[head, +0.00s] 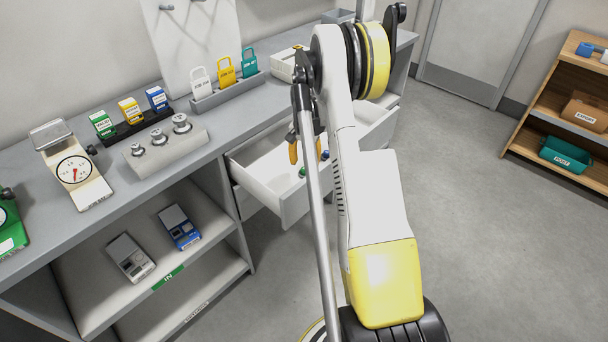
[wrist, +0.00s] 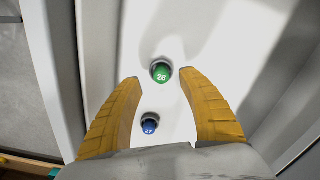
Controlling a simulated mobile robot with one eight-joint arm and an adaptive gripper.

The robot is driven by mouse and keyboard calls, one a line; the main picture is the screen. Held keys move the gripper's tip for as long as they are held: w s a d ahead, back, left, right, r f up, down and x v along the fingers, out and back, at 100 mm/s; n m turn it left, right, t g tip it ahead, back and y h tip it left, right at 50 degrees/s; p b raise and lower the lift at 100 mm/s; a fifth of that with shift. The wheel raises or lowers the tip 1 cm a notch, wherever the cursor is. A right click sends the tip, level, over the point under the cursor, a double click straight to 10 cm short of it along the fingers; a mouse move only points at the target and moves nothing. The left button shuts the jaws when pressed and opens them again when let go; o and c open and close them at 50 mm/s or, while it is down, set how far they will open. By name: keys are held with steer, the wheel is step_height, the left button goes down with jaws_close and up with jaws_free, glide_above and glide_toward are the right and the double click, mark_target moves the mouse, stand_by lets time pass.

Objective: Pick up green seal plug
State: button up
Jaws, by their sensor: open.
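The green seal plug (wrist: 161,72) is a small round plug marked 26. It lies on the white floor of an open drawer (head: 293,208), and a small green spot in the head view (head: 302,172) appears to be it. My gripper (wrist: 162,85) has yellow ridged fingers and is open and empty. In the wrist view the plug shows between and just beyond the fingertips, apart from both.
A blue plug (wrist: 149,124) marked 27 lies close by, nearer the gripper's palm. The drawer walls (wrist: 65,50) rise at the sides. The counter above holds a scale (head: 74,168), weights (head: 158,140) and tagged padlocks (head: 226,72).

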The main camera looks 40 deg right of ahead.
mark_target(304, 169)
step_height(304, 169, down, 4)
steer(key=shift+w+r+b, duration=0.1)
steer(key=shift+w+b, duration=0.05)
steer(key=shift+b, duration=0.6)
steer(key=c, duration=0.9)
steer(key=shift+r, duration=0.1)
